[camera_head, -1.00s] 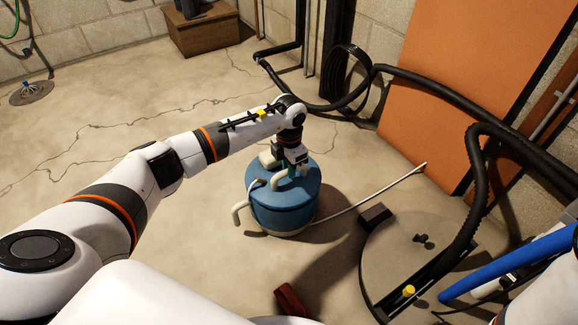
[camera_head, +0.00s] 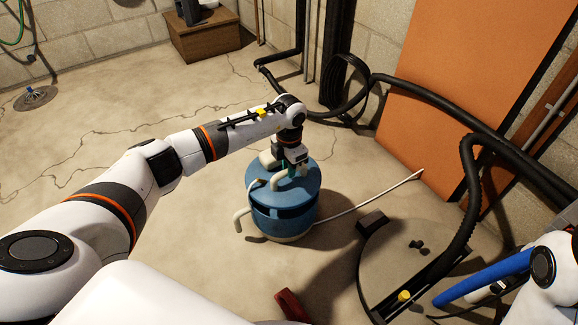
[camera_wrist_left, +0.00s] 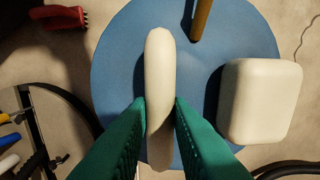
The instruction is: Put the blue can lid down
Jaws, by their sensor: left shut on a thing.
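The blue lid (camera_head: 307,181) is over the top of the blue can (camera_head: 285,222) on the floor, with a dark band between them, so it looks slightly raised. In the left wrist view the lid (camera_wrist_left: 117,75) is a wide disc with a white handle (camera_wrist_left: 159,75). My left gripper (camera_wrist_left: 160,103) has its green fingers shut on this handle from both sides. In the head view my left gripper (camera_head: 289,170) is above the lid, partly hidden by the wrist. The can's inside is hidden. My right arm shows at the right edge, but its gripper cannot be seen.
A white pipe (camera_head: 238,221) stands at the can's left, and a thin white hose (camera_head: 372,193) runs right. A round floor cover (camera_head: 385,262), a black hose (camera_head: 480,190) and a red object (camera_head: 290,306) are nearby. The floor left of the can is clear.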

